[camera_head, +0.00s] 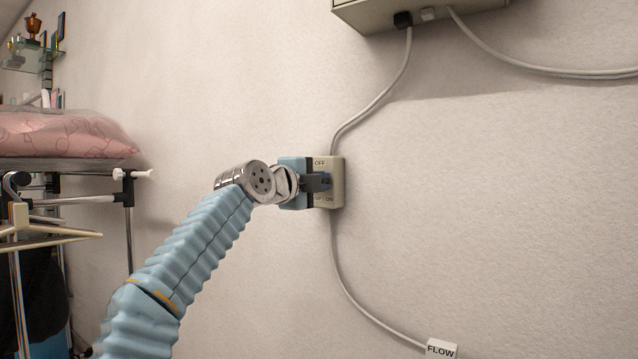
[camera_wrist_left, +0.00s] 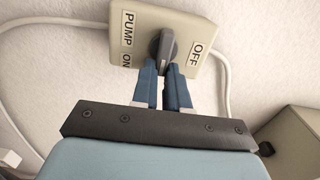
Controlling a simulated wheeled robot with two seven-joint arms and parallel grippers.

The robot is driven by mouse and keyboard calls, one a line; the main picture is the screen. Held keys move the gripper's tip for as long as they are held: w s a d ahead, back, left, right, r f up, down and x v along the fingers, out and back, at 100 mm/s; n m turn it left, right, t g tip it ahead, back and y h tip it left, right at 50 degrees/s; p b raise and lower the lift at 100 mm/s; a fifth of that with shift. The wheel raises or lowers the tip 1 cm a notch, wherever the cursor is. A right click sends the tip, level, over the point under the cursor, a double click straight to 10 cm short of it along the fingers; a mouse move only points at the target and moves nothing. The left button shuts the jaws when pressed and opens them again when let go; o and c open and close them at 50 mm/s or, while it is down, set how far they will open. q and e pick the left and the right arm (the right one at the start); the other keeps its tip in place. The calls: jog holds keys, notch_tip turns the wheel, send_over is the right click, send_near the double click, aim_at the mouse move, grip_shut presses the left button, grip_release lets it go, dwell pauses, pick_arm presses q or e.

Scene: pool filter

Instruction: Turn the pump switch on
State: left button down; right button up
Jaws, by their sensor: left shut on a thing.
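The pump switch is a beige wall box (camera_head: 337,182) with a dark rotary knob and the labels OFF at the top and ON at the bottom. In the left wrist view the box (camera_wrist_left: 195,28) shows PUMP, ON and OFF labels, and its dark grey knob (camera_wrist_left: 164,48) is between my fingertips. My left gripper (camera_head: 318,182) reaches the front of the box from the left and is shut on the knob. Its blue fingers (camera_wrist_left: 166,76) also show in the left wrist view. In the head view the gripper hides most of the knob. My right gripper is not in view.
A grey cable (camera_head: 345,285) runs down from the box to a FLOW tag (camera_head: 441,348). Another cable goes up to a beige unit (camera_head: 405,12). A rack with pink bedding (camera_head: 65,135) stands at left. The wall right of the switch is clear.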

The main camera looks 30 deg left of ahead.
pick_arm(q)
jog(key=shift+f+m, duration=0.1)
jog(key=shift+m, duration=0.2)
jog(key=c, duration=1.1)
grip_release()
jog(key=shift+c, duration=0.2)
jog(key=s+a+b, duration=0.1)
jog(key=s+b, duration=0.4)
jog(key=s, duration=0.8)
jog(key=shift+s+b, duration=0.35)
